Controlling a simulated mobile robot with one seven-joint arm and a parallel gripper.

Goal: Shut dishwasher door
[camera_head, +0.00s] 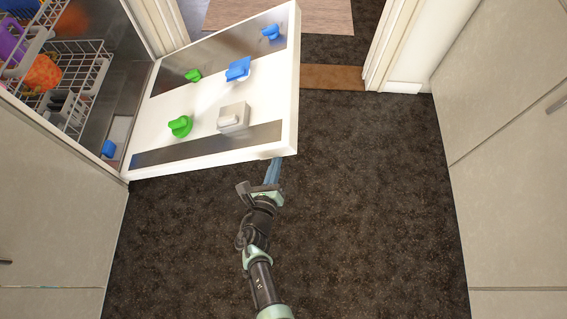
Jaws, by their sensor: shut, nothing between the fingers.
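The dishwasher door (203,122) is white with steel strips on its inner face. It is hinged at the left and stands open, swung down and out over the dark floor. Its inner face carries blue and green knob-like parts and a pale grey box-like part. My gripper (274,165) is at the door's near right corner, with its fingertips partly hidden under or behind the door's edge. It is shut with nothing in it. I cannot tell whether it touches the door.
The dishwasher's inside, at upper left, has wire racks (82,75) holding an orange item (43,73) and a purple item (9,42). Pale cabinets (510,130) line the right and lower left. The speckled dark floor (380,200) between them is clear. A doorway opens at the top.

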